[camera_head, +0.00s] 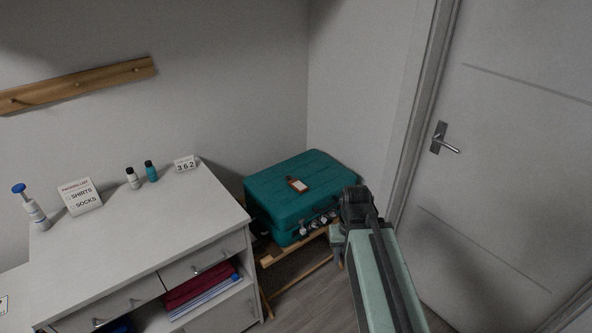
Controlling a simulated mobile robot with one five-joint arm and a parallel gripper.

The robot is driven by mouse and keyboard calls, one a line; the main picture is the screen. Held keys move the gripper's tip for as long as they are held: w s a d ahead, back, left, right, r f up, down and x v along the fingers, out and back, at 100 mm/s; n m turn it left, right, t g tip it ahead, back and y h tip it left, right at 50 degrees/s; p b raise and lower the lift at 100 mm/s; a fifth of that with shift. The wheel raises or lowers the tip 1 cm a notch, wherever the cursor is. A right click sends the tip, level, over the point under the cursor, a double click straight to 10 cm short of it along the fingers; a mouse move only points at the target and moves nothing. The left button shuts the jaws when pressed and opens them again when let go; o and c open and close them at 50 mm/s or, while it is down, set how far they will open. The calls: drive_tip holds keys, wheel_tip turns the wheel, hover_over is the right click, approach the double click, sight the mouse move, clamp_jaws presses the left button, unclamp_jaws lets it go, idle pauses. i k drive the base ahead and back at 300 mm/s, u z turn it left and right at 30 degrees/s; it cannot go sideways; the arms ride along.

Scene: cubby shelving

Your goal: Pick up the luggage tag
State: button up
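The luggage tag (298,185) is a small brown tag with a pale patch. It lies on the top of a teal suitcase (274,190). My gripper (342,232) is at the end of my arm, to the right of and below the tag in the picture, near the suitcase's front right side and apart from the tag. The gripper's fingers are small, dark and partly hidden by my arm, so I cannot tell whether they are open or shut.
The suitcase rests on a wooden folding stand (288,260). A white cabinet (150,232) at left bears bottles (151,172), a packing list card (80,196) and a number block (185,163). A closed door (505,150) is at right. Walls stand close behind the suitcase.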

sight(296, 184)
drive_tip(key=i, duration=0.35)
drive_tip(key=u, duration=1.8)
drive_tip(key=i, duration=0.5)
drive_tip(key=u, duration=0.05)
